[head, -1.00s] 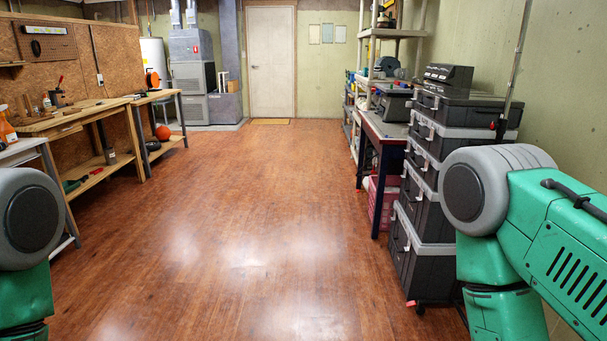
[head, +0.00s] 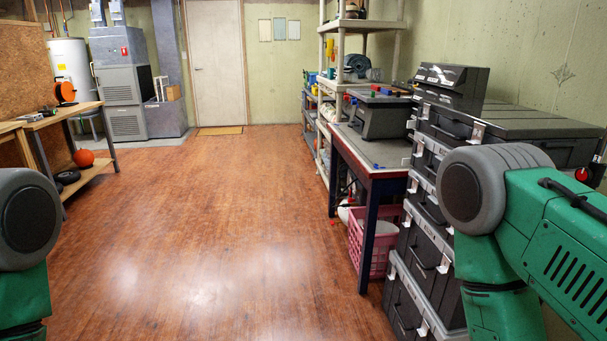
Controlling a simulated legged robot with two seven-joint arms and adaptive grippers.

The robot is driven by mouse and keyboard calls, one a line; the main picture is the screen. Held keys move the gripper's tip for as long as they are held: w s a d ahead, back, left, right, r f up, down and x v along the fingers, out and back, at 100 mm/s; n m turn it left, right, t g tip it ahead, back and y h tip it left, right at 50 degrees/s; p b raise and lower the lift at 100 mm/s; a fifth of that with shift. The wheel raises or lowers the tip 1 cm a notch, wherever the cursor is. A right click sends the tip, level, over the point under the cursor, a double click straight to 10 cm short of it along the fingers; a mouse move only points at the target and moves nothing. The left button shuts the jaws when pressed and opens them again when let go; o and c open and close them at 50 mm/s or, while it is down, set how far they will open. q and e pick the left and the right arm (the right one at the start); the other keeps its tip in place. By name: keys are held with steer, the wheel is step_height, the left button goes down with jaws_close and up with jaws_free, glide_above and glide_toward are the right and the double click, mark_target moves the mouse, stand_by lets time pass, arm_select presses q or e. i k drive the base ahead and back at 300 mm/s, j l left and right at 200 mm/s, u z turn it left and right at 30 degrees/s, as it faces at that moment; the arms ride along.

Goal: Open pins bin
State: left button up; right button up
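No bin that I can make out as a pins bin shows in the head view. A stack of black and grey toolboxes (head: 425,240) stands at the right, partly hidden behind my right arm. A small black case (head: 450,86) sits on top of it. Small red and blue items, too small to tell apart, are near a dark grey case (head: 378,117) on the workbench (head: 370,152). My arms' green and grey links show at the left and right edges. Neither gripper is in view.
A pink basket (head: 372,243) stands under the workbench. Beige shelves (head: 342,60) with several items are behind it. At the left are a wooden bench (head: 62,116), an orange ball (head: 83,158) and a furnace (head: 120,90). The wooden floor (head: 215,220) in the middle is clear up to the door (head: 216,62).

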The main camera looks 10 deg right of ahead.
mark_target(455, 77)
steer(key=i+z, duration=0.1)
steer(key=i, duration=0.6)
steer(key=i+j+z, duration=0.1)
steer(key=i, duration=0.65)
